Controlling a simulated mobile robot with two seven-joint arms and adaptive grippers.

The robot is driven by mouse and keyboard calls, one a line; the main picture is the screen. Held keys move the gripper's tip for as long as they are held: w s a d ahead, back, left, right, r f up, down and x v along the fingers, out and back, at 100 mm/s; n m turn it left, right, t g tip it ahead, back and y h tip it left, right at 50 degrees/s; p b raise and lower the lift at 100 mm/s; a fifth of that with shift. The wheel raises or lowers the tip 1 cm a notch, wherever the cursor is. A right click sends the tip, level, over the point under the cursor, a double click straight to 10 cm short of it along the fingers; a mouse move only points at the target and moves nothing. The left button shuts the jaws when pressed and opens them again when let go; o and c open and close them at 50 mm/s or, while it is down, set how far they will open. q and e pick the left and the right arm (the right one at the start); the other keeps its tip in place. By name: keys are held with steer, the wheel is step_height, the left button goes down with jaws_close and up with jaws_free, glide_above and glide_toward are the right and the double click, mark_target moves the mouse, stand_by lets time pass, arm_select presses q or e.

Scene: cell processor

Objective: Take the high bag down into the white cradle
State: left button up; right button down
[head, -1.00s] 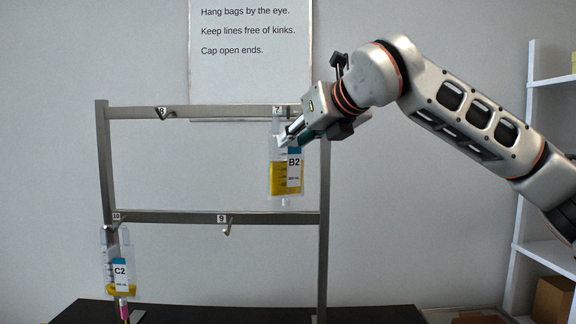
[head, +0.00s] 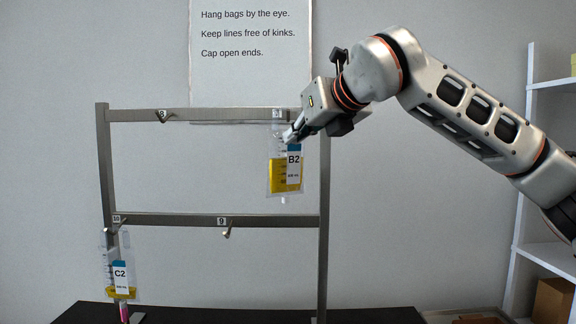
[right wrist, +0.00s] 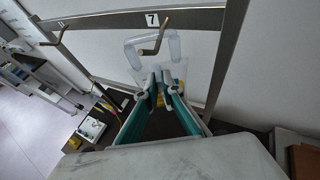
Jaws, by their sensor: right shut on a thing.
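The high bag, labelled B2 (head: 285,178), is clear with yellow liquid and hangs upright at hook 7 on the upper bar. In the right wrist view, its clear top loop (right wrist: 134,54) surrounds hook 7 (right wrist: 152,42). My right gripper (head: 290,137) is shut on the upper part of the bag, just below the loop. Its teal-backed fingers (right wrist: 158,80) also show in the right wrist view and hide part of the bag. A small white holder (right wrist: 92,128) stands low on the left there; I cannot tell if it is the cradle. My left gripper is out of view.
The metal rack (head: 200,219) has free hooks 8 (head: 165,117) and 9 (head: 228,232). Bag C2 (head: 120,270) hangs low at hook 10, with a pink-ended line below it. White shelving (head: 522,170) stands at the right. The dark bench top (head: 230,315) lies below.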

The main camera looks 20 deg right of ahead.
steer(key=shift+r, duration=0.1)
steer(key=shift+s+a+r, duration=0.2)
steer(key=shift+s+r, duration=0.4)
steer(key=shift+s, duration=0.1)
steer(key=shift+s+a+r+b, duration=0.1)
steer(key=shift+s+a+b, duration=0.1)
steer(key=shift+s, duration=0.45)
steer(key=shift+s+a+r+b, duration=0.1)
steer(key=shift+s+a+b, duration=0.1)
steer(key=shift+s, duration=0.4)
steer(key=shift+s+a+r+b, duration=0.1)
steer(key=shift+s+a+b, duration=0.15)
steer(key=shift+s, duration=0.7)
steer(key=shift+s+a+f+b, duration=0.1)
steer(key=shift+s+a+b, duration=0.2)
steer(key=shift+s, duration=0.6)
steer(key=shift+s+a+r+b, duration=0.1)
steer(key=shift+s+a+b, duration=0.15)
steer(key=shift+s, duration=0.7)
